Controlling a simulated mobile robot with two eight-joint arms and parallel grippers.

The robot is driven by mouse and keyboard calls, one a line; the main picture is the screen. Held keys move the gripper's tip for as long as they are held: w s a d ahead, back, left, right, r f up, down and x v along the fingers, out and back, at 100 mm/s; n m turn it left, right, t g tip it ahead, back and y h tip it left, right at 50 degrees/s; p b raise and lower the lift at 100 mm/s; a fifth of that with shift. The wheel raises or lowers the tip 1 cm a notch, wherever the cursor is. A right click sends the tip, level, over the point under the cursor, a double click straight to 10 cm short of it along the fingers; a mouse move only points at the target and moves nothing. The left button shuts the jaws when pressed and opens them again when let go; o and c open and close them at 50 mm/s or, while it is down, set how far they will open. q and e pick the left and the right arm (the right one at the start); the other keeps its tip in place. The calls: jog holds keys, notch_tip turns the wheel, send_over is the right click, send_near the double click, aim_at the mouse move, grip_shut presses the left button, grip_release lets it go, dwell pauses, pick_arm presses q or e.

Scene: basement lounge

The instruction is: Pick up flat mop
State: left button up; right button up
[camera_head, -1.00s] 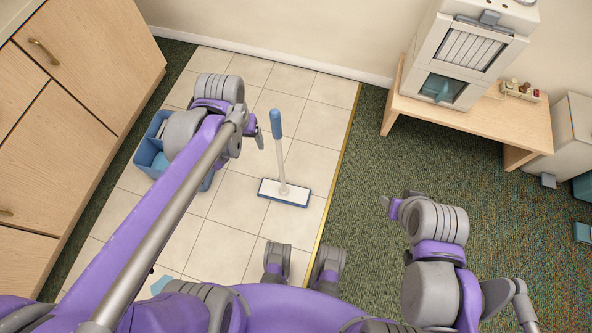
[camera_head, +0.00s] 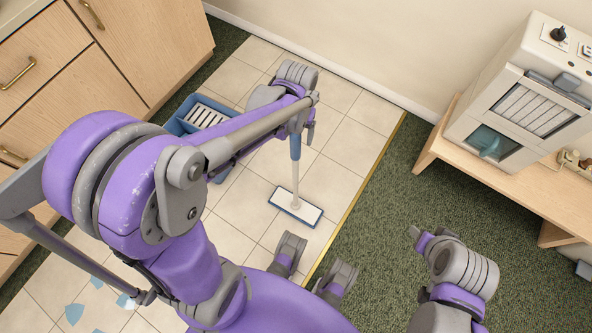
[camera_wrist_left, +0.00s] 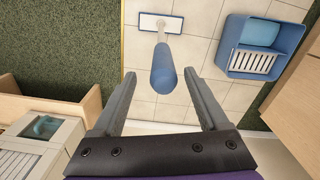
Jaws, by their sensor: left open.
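The flat mop (camera_head: 296,180) stands upright on the tiled floor, with a blue grip, a pale shaft and a flat white head with a blue edge (camera_head: 296,206). My left gripper (camera_head: 308,122) is at the top of the mop in the head view and partly hides the handle's end. In the left wrist view the blue grip (camera_wrist_left: 163,72) lies between the two open fingers of my left gripper (camera_wrist_left: 160,88), near their tips and apart from both. My right gripper (camera_head: 422,240) is at the lower right over the carpet; its jaws are not clear.
A blue bucket (camera_wrist_left: 230,52) with a wringer grate stands on the tiles beside wooden cabinets (camera_head: 140,40). A wooden bench (camera_head: 470,160) with a white machine (camera_head: 520,100) stands at the right. Blue shards (camera_head: 74,313) lie at the lower left. Tiles around the mop head are clear.

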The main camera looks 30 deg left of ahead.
pick_arm(q)
jog(key=f, duration=0.5)
jog(key=shift+a+b, duration=0.2)
jog(key=shift+b, duration=0.2)
grip_shut()
dwell(1.0)
